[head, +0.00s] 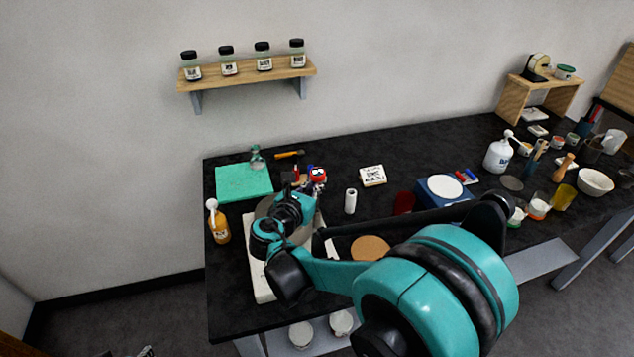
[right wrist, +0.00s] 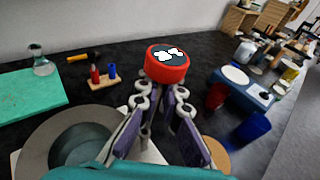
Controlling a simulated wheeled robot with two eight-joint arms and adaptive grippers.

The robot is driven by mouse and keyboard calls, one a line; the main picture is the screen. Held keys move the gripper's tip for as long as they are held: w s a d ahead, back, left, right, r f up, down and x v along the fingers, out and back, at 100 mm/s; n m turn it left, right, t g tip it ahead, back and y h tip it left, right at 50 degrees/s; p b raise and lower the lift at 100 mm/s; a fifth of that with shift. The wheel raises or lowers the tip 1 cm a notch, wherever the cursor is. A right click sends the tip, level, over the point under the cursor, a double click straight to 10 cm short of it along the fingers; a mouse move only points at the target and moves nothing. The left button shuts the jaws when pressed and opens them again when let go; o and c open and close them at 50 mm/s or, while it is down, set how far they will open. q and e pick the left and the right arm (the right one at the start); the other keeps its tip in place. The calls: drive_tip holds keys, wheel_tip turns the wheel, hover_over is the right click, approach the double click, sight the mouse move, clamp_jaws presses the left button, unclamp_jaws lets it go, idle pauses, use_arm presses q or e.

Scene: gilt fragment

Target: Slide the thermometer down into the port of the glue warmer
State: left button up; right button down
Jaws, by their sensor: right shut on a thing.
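The thermometer (right wrist: 167,66) has a round red head with a dark face and white marks on top. My right gripper (right wrist: 162,100) is shut on it just below the head; its stem is mostly hidden by the fingers. In the head view the red head (head: 318,174) shows just beyond my right gripper (head: 309,187). What looks like the glue warmer, a grey ringed pot on a white base (head: 262,285), is largely covered by my right arm. Its grey rim (right wrist: 36,145) lies left of the gripper in the right wrist view. I cannot make out the port. My left gripper is out of view.
A green mat (head: 243,182), a glass flask (head: 257,158) and an orange bottle (head: 217,222) are on the left. A white cylinder (head: 350,201) and a blue device with a white disc (head: 446,187) stand to the right. A small wooden rack (right wrist: 103,81) holds coloured items.

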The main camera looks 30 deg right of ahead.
drive_tip(key=shift+w+f+b, duration=0.1)
drive_tip(key=shift+f+b, duration=2.7)
drive_tip(key=shift+f, duration=0.5)
drive_tip(key=c, duration=1.6)
unclamp_jaws()
drive_tip(key=v, duration=1.2)
